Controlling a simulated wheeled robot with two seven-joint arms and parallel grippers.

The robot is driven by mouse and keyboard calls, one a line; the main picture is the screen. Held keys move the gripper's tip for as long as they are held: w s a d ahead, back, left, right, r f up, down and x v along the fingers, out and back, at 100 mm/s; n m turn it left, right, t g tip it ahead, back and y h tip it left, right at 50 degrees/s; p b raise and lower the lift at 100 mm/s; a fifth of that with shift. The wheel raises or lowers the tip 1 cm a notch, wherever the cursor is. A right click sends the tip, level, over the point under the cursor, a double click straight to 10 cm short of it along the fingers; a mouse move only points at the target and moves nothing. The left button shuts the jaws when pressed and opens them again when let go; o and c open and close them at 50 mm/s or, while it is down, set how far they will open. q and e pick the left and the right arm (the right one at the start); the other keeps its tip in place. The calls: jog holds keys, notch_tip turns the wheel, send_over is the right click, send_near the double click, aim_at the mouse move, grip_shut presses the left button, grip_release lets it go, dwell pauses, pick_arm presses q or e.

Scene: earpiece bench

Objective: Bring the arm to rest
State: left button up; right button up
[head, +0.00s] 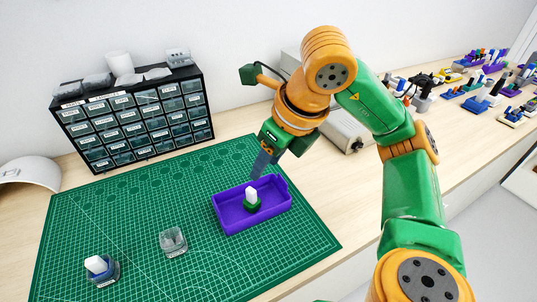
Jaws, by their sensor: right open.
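My right arm, green and orange, comes in from the lower right and arches over the bench. Its gripper (264,163) points down just above the back of a purple tray (228,224) and is open, with nothing seen between the fingers. In the tray stands a white piece (251,194) on a dark green base (252,206). The gripper looks apart from it, though the exact gap is hard to judge. My left gripper is not in view.
A green cutting mat (130,215) covers the bench. A clear glass jar (173,241) and a blue-based holder with a white piece (97,265) stand on it. A black drawer cabinet (135,118) is behind. A pale box (345,130) and several small coloured items (490,90) lie at right.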

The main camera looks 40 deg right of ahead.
jog(key=shift+s+r, duration=0.2)
jog(key=shift+r, duration=0.2)
